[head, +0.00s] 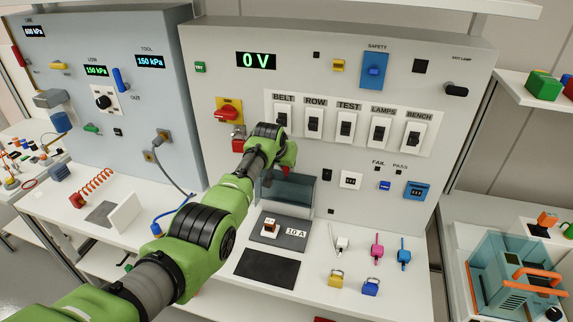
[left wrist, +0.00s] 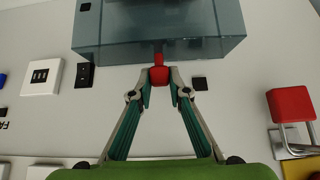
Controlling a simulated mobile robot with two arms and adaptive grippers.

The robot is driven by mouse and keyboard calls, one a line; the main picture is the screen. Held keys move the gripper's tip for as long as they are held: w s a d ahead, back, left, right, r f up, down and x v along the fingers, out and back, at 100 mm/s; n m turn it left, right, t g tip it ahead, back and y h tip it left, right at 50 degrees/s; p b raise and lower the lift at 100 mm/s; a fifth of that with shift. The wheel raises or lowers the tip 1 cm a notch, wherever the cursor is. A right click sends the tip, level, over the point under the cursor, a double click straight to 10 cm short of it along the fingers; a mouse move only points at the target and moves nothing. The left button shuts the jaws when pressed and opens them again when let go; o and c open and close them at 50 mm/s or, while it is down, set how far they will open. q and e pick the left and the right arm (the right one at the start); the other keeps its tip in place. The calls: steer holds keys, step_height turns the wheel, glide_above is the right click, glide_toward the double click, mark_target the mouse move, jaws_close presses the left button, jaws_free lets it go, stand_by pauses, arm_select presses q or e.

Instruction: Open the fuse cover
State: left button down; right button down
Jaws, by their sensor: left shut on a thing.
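The fuse cover (head: 289,190) is a clear, blue-tinted box on the front of the right cabinet, below the switch row. In the left wrist view the cover (left wrist: 158,52) fills the top, with a small red knob (left wrist: 159,75) at its edge. My left gripper (head: 284,168) reaches the cover's upper edge; its arm hides part of the panel there. In the left wrist view both fingertips (left wrist: 160,82) close on the red knob from either side. Whether the cover has swung at all, I cannot tell. My right gripper is not in view.
A red padlock (left wrist: 292,105) hangs beside the cover, near a red rotary switch (head: 229,111). The display (head: 256,60) reads 0 V. On the shelf below are a fuse (head: 271,226), a 10 A label, a dark mat (head: 267,268) and coloured padlocks (head: 371,287).

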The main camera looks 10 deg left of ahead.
arm_select(q)
steer(key=shift+w+r, duration=0.3)
steer(key=shift+r, duration=0.15)
steer(key=shift+w+r, duration=0.15)
steer(key=c, duration=1.9)
jaws_free()
steer(key=shift+w+f, duration=0.1)
steer(key=shift+f, duration=0.35)
steer(key=shift+v, duration=6)
